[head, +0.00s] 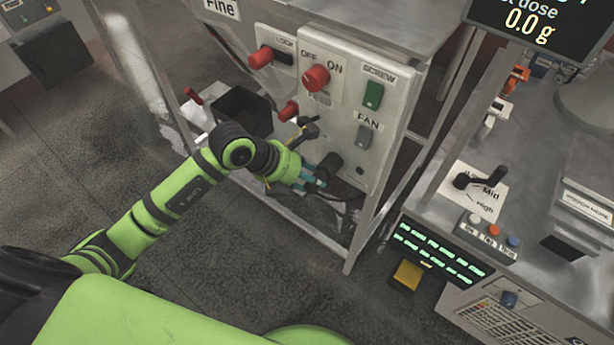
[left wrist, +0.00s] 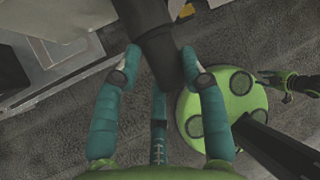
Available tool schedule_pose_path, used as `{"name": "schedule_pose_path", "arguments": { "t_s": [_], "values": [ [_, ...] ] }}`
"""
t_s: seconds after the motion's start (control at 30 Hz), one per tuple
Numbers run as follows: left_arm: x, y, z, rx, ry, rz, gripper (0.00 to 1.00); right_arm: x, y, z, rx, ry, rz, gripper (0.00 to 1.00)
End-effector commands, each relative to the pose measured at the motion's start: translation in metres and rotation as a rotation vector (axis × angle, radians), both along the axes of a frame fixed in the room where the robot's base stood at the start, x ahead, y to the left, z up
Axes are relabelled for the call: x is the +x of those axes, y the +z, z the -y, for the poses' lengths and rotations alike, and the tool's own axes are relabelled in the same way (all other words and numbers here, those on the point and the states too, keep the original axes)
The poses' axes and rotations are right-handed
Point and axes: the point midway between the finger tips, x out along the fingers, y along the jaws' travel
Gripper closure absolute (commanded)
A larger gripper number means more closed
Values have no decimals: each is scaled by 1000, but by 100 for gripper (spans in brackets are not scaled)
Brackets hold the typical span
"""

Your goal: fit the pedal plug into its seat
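The pedal plug (left wrist: 160,48) is a thick black cylinder with a narrower end. In the head view my left gripper (head: 312,177) is low at the front of the grey control panel, by the dark plug (head: 329,166). The seat is not clearly visible, and I cannot tell whether the plug is in it. A small green and black shape (left wrist: 290,83) at the right of the wrist view looks like my right gripper; its fingers are too small to read.
A black bin (head: 243,110) stands behind the arm. A metal frame leg (head: 362,235) is to the right.

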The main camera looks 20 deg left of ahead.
Motion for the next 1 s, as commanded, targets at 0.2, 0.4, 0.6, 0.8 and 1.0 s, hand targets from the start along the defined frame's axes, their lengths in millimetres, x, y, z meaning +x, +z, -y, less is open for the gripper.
{"name": "schedule_pose_path", "arguments": {
  "t_s": [0.2, 0.4, 0.6, 0.8, 1.0],
  "values": [
    [1, 1, 0, -1, 1, 3, 32, 0, 0, 0, 0, 0, 0, 60],
    [0, 1, 0, 0, 0, 1, 32, 0, 0, 4, -5, 3, 0, 60],
    [-8, 17, -11, 2, 1, 3, 32, 0, 0, 3, -3, 2, 0, 60],
    [-25, 51, -32, 5, 0, 6, 32, 0, 0, 2, -2, 1, 0, 60],
    [-39, 79, -50, 3, 2, 3, 32, 0, 0, 1, -1, 1, 0, 60]
  ]
}}
